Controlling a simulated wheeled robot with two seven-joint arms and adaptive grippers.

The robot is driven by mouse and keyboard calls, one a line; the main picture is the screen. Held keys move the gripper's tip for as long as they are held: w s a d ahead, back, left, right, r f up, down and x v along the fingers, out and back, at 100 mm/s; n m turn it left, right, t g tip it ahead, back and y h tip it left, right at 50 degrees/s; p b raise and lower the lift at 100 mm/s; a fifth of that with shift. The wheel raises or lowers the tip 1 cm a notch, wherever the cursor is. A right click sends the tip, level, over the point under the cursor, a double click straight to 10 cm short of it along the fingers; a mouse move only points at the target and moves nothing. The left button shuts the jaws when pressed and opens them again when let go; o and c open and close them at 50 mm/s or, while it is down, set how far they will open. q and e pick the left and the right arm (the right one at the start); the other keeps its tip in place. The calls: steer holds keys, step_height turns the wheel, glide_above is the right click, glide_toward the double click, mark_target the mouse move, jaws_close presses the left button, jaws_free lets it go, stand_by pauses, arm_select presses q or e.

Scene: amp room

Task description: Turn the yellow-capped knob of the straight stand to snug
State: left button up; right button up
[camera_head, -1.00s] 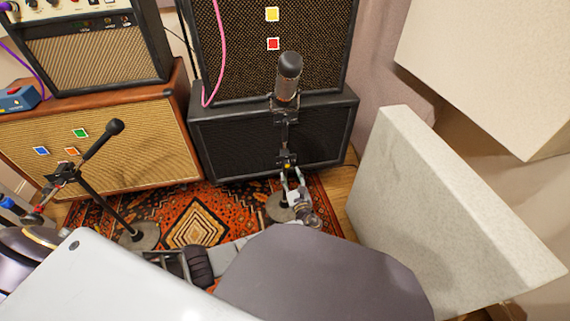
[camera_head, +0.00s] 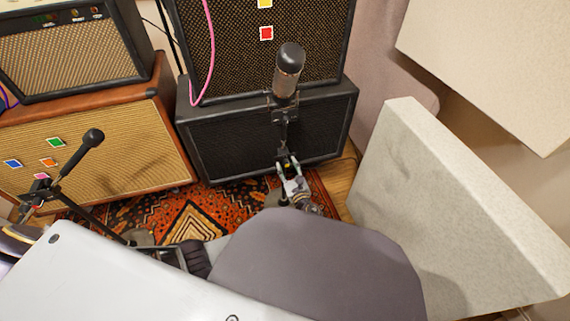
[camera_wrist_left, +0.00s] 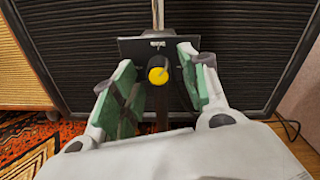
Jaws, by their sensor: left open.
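The straight stand (camera_head: 284,135) stands upright in front of the black cabinet and carries a large microphone (camera_head: 288,72). In the left wrist view, its yellow-capped knob (camera_wrist_left: 158,76) sits on a dark plate (camera_wrist_left: 135,49), with a pale line on the cap. My left gripper (camera_head: 288,165) is at the stand, below the microphone. In the left wrist view the left gripper (camera_wrist_left: 158,92) is open, with one green-padded finger on each side of the knob. Gaps show between the pads and the knob. My right gripper is not in view.
A second stand with a tilted microphone (camera_head: 82,152) is at left before the tan cabinet (camera_head: 130,135). A pale panel (camera_head: 450,205) leans at right. A black cabinet (camera_head: 225,135) is close behind the straight stand. A patterned rug (camera_head: 215,208) covers the floor.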

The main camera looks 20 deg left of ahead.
arm_select(q)
steer(key=shift+w, duration=0.1)
stand_by(0.3)
steer(key=shift+a, duration=0.1)
jaws_close()
steer(key=shift+n, duration=1.8)
steer(key=shift+r+n, duration=0.15)
steer(key=shift+n, duration=1.85)
